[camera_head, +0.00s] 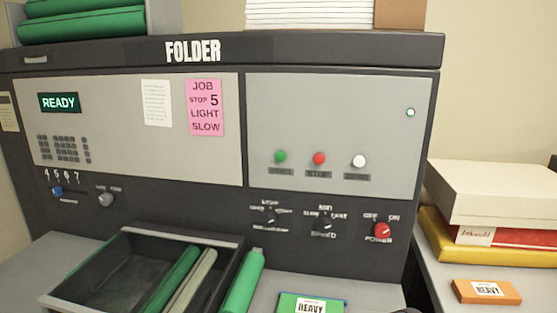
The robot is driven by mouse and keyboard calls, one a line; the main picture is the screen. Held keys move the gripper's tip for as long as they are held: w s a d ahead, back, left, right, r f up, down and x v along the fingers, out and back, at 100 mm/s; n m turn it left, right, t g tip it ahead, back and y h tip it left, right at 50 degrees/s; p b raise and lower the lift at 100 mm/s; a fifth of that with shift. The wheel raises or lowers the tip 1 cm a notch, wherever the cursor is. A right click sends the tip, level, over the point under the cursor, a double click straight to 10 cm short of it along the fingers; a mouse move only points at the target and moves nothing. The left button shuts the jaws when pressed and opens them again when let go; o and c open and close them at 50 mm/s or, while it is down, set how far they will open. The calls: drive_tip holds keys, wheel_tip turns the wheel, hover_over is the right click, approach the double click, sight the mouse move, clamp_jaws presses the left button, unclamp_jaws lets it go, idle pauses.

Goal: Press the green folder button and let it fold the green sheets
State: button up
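The folder (215,92) is a grey and black machine with "FOLDER" on top. Its green button (280,157) sits on the right panel, left of a red button (319,158) labelled STOP and a white button (359,161). The display (59,103) reads READY. Green sheets (174,281) stand edge-up with a paler piece in the open black tray (62,300). A pink note (205,107) reads JOB, STOP 5, LIGHT, SLOW. I cannot make out my gripper in view.
Dark knobs (269,215) and a red power knob (382,231) lie below the buttons. A green packet (311,304) marked HEAVY lies in front. Boxes (495,191) and an orange packet (486,291) occupy the right side.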

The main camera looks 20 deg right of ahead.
drive_tip(key=shift+o, duration=0.2)
clamp_jaws()
idle(0.6)
drive_tip(key=c, duration=1.3)
unclamp_jaws()
